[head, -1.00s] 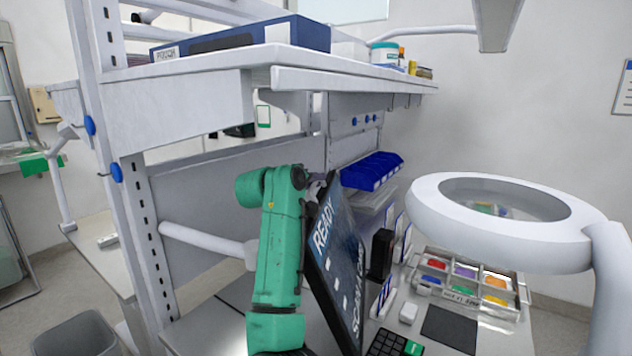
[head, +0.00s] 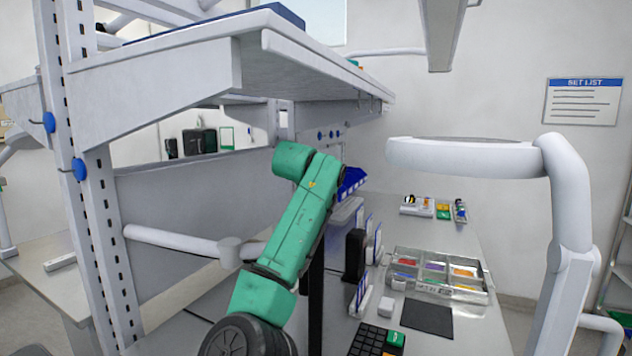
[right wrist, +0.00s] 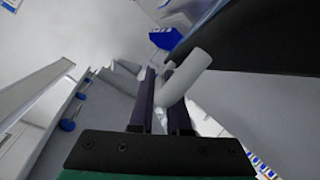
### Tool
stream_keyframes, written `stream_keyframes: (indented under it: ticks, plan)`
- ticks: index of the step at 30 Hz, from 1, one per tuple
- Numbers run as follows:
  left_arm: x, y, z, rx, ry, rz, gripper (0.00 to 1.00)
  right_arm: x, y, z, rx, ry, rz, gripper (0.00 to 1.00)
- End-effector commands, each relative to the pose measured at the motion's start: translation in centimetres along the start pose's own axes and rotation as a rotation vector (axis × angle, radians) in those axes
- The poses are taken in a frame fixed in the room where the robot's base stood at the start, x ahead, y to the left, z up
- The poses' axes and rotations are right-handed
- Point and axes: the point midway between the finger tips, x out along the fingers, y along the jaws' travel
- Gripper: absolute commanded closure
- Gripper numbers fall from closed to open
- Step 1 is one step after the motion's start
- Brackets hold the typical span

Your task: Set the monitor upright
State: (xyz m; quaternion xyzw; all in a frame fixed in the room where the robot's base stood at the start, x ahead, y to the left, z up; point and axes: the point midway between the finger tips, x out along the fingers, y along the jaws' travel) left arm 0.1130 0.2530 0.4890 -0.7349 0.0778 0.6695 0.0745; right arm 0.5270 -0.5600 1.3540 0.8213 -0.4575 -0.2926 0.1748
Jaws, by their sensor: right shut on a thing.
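In the head view the monitor (head: 316,290) is a thin dark upright strip, seen nearly edge-on; its screen face cannot be read and my green arm hides part of it. A white support arm (head: 175,240) reaches from the rack post toward the monitor. In the right wrist view, a large dark panel (right wrist: 265,45), apparently the monitor, fills the upper right. My right gripper (right wrist: 163,85) has its two dark fingers close together, with a short white tube (right wrist: 185,78) between them. In the head view my arm hides this gripper. My left gripper is not in view.
A shelf (head: 200,50) overhangs the bench. A ring magnifier lamp (head: 465,158) stands on the right. On the bench are a black keypad (head: 368,340), a dark mat (head: 427,317), a sectioned parts tray (head: 440,270) and a black upright box (head: 354,255).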

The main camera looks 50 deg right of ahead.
Motion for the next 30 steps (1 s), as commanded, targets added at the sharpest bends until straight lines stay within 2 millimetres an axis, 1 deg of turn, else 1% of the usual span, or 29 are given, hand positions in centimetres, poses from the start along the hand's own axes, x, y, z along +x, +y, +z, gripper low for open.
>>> stream_keyframes:
  ticks: [2,3,4,5,14,17,20,23,24,27,30]
  plan:
    - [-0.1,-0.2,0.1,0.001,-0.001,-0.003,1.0,0.0,0.0,-0.1,0.0,0.001,0.002,1.0]
    - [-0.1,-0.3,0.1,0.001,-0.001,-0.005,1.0,0.0,0.0,-0.1,-0.001,0.002,0.001,0.74]
    - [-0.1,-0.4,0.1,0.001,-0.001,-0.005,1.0,-0.1,0.0,-0.1,-0.001,0.002,0.001,0.62]
    - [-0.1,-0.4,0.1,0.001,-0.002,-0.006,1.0,-0.1,0.0,-0.1,-0.001,0.003,0.001,0.55]
    - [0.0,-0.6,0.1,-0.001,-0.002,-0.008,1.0,-0.2,-0.1,-0.2,-0.001,0.005,0.001,0.55]
    - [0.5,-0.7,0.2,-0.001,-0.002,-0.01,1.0,-0.9,-0.2,-0.1,0.0,0.007,0.001,0.55]
    - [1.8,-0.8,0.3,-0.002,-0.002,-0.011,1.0,-2.9,-0.4,0.1,0.002,0.01,0.0,0.55]
    - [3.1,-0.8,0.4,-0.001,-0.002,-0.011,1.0,-5.8,-0.5,0.2,0.002,0.01,-0.001,0.55]
    - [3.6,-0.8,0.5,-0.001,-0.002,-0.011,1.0,-7.1,-0.5,0.2,0.001,0.01,-0.001,0.55]
    - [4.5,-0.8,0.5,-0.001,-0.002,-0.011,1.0,-10.1,-0.4,0.1,0.001,0.01,-0.001,0.55]
    - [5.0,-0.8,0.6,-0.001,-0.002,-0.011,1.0,-12.5,-0.2,0.1,0.001,0.007,0.0,0.55]
